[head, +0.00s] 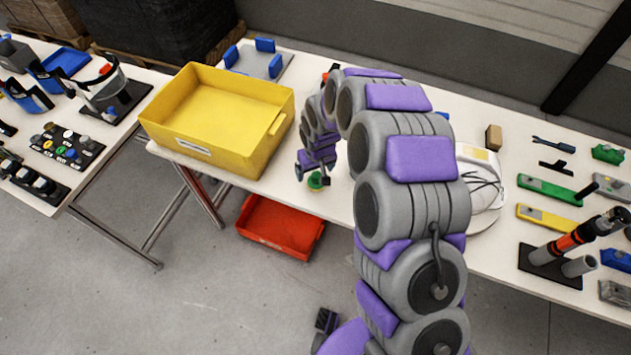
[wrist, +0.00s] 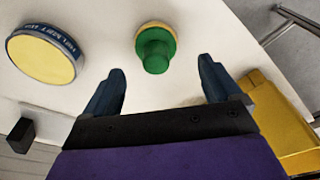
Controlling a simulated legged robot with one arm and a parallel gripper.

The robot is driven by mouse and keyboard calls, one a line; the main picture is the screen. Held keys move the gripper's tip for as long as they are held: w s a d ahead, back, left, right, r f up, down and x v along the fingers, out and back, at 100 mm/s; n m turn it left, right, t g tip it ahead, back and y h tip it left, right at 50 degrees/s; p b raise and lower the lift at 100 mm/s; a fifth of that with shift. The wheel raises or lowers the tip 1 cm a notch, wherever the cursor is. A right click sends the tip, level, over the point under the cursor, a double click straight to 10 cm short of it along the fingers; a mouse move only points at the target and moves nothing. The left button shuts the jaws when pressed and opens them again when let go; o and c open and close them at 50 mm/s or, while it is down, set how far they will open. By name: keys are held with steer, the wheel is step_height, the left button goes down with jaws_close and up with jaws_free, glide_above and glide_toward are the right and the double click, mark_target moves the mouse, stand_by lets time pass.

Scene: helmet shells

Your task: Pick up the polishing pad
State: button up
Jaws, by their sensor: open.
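The polishing pad, with a green knob on a yellowish round base, stands on the white table in the head view (head: 316,183). It also shows at the upper middle of the wrist view (wrist: 154,50). My gripper (head: 311,174) is open and empty, pointing down at the pad. In the wrist view its two dark blue fingers (wrist: 161,66) are spread wide, one on each side of the pad's line. The pad appears just beyond the fingertips, and I see no contact. My arm hides part of the table in the head view.
A yellow bin (head: 180,148) stands left of the pad, and its edge shows in the wrist view (wrist: 280,125). A round yellow-topped tin (wrist: 45,55) and a black block (wrist: 20,134) lie left in the wrist view. A red bin (head: 278,226) is below the table.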

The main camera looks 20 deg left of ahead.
mark_target(316, 174)
steer(key=f, duration=0.1)
steer(key=f+b, duration=0.1)
steer(key=f, duration=0.3)
steer(key=shift+w, duration=0.25)
steer(key=c, duration=1.2)
steer(key=shift+c, duration=0.2)
steer(key=shift+r, duration=0.15)
steer(key=shift+r+p, duration=0.35)
steer(key=shift+r, duration=1.2)
steer(key=shift+s+d+r, duration=0.2)
steer(key=shift+s+r, duration=0.05)
steer(key=s+d+p, duration=0.1)
steer(key=s+d, duration=0.3)
steer(key=s, duration=0.2)
steer(key=s+d+r+p, duration=0.1)
steer(key=s+d, duration=0.3)
steer(key=s, duration=0.3)
steer(key=shift+r, duration=0.15)
